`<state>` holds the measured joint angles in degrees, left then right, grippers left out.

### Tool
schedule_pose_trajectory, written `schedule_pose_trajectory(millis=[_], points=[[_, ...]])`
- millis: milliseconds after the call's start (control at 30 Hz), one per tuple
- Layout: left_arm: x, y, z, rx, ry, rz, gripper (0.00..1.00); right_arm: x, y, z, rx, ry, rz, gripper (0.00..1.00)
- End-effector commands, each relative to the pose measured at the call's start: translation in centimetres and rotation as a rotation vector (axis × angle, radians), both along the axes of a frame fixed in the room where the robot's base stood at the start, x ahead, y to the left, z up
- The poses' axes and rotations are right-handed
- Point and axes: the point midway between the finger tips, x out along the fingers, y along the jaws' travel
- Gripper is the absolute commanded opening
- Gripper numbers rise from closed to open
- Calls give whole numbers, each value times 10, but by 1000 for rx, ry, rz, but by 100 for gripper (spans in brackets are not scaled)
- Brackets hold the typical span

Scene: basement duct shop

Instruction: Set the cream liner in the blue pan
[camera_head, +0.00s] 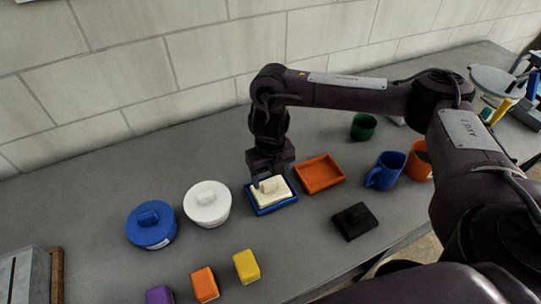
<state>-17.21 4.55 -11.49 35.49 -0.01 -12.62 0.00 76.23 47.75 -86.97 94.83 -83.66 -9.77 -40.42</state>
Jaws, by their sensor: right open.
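The cream liner (277,193) lies in the blue pan (270,209) near the middle of the table. The pan's blue rim shows around it, mostly on the left and front. The liner has a raised block on top. My right gripper (266,179) is just above and behind the liner, pointing down, and its jaws are open. The gripper hides part of the pan's back edge. Whether the fingers touch the liner's block is too small to tell. My left gripper is not in view.
White (207,210) and blue (150,232) lidded pots stand left. Yellow (246,269), orange (205,287) and purple (160,296) blocks line the front. Blue (388,168), orange and green (363,127) cups stand right.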

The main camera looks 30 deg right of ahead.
Motion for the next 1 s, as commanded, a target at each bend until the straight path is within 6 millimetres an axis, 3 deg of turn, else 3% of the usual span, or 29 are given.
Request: schedule_pose_trajectory(millis=[100, 400, 600, 1000], points=[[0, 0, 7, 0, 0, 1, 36, 2, 0, 29, -1, -8, 1, 65], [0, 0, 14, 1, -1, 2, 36, 1, 0, 76, -1, -4, 0, 65], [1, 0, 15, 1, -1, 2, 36, 0, 0, 88, -1, -1, 0, 65], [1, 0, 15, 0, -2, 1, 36, 0, 0, 89, 0, 0, -1, 65]])
